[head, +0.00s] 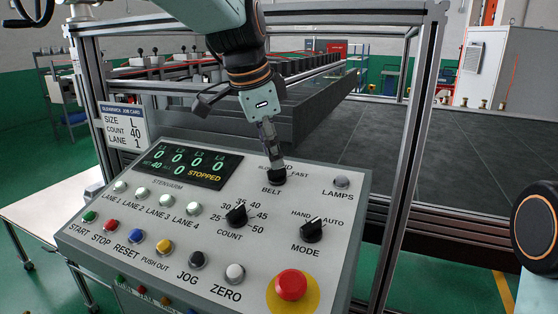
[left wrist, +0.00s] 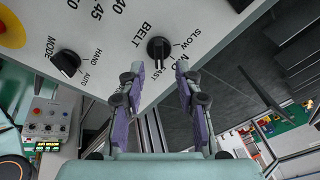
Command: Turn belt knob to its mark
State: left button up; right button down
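The black BELT knob (head: 279,176) is on the sloped grey control panel (head: 330,200), under the SLOW, MED and FAST labels. My left gripper (head: 272,152) reaches down from above and partly covers the labels. In the left wrist view the BELT knob (left wrist: 160,47) lies just beyond the open fingertips of my left gripper (left wrist: 160,68), about midway between them. A gap shows on both sides of it. A pale line on the knob seems to face FAST. My right gripper is out of view.
The COUNT knob (head: 237,214) and MODE knob (head: 312,230) stand nearby on the panel. A red emergency button (head: 291,285) is at the front. A display (head: 188,165) reads STOPPED. A job card (head: 124,124) hangs at the left. A metal frame post (head: 408,130) rises behind.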

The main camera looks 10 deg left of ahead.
pick_arm(q)
jog(key=v, duration=0.8)
jog(key=shift+s+a+r, duration=0.1)
jog(key=shift+s+r, duration=0.05)
jog(key=shift+s, duration=0.05)
jog(key=shift+s, duration=0.1)
